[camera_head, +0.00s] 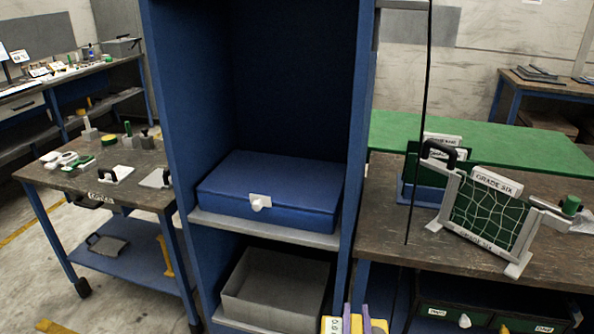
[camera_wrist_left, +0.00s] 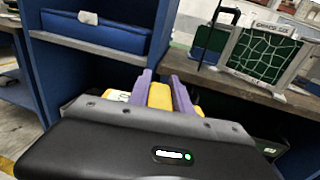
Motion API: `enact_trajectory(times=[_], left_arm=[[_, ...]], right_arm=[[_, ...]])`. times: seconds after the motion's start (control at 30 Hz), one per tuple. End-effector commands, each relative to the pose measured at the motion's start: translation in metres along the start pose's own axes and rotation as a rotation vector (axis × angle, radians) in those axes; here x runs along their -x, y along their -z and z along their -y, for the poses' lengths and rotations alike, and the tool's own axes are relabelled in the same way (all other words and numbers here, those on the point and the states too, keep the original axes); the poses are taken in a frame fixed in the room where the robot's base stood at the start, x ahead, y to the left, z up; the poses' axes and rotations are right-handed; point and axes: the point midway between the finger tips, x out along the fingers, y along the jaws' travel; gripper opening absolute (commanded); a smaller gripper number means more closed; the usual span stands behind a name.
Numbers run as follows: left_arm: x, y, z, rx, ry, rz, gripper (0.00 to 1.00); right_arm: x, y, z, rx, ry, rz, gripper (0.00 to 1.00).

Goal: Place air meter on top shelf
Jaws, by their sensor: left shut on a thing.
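The air meter, a yellow item with a white label (camera_head: 335,325), shows at the bottom edge of the head view, mostly cut off. My left gripper (camera_head: 356,321) has purple fingers and is shut on it, in front of the blue cabinet's lower right. In the left wrist view the yellow body (camera_wrist_left: 160,96) sits between the purple fingers of the left gripper (camera_wrist_left: 162,90). The shelf unit is a tall blue cabinet (camera_head: 178,120). Its upper visible shelf (camera_head: 262,231) has a grey edge and is above the held meter in the picture. My right gripper is not in view.
A blue case (camera_head: 270,180) with a white latch fills much of the upper visible shelf, with open space above it. A grey bin (camera_head: 275,285) stands on the shelf below. A workbench (camera_head: 395,225) with a green netted frame (camera_head: 490,220) is at right; a tool table (camera_head: 140,190) is at left.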

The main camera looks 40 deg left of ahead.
Motion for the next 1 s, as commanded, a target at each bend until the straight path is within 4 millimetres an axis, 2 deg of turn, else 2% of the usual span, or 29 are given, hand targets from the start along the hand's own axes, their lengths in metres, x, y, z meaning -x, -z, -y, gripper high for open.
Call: enact_trajectory(times=[0.37, 0.5, 0.67, 0.77, 0.87, 0.97, 1.0], left_arm=[[0.000, -0.001, 0.000, 0.000, 0.000, 0.001, 0.00], [-0.001, -0.001, -0.003, 0.000, -0.008, 0.001, 0.00], [-0.008, -0.011, -0.016, 0.003, -0.062, -0.001, 0.00], [-0.018, -0.027, -0.009, 0.012, -0.102, 0.000, 0.00], [-0.035, -0.051, 0.006, 0.017, -0.155, 0.002, 0.00], [-0.059, -0.091, 0.022, 0.024, -0.236, 0.002, 0.00], [-0.071, -0.111, 0.028, 0.026, -0.272, 0.002, 0.00]], right_arm=[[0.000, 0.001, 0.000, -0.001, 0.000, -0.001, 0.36], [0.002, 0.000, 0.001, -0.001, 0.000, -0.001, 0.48], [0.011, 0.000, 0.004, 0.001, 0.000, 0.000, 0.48], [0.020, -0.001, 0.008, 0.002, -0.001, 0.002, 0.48], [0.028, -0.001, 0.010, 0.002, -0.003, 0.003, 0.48], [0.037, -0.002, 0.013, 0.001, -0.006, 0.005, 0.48], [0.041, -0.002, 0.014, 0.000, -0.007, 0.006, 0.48]])
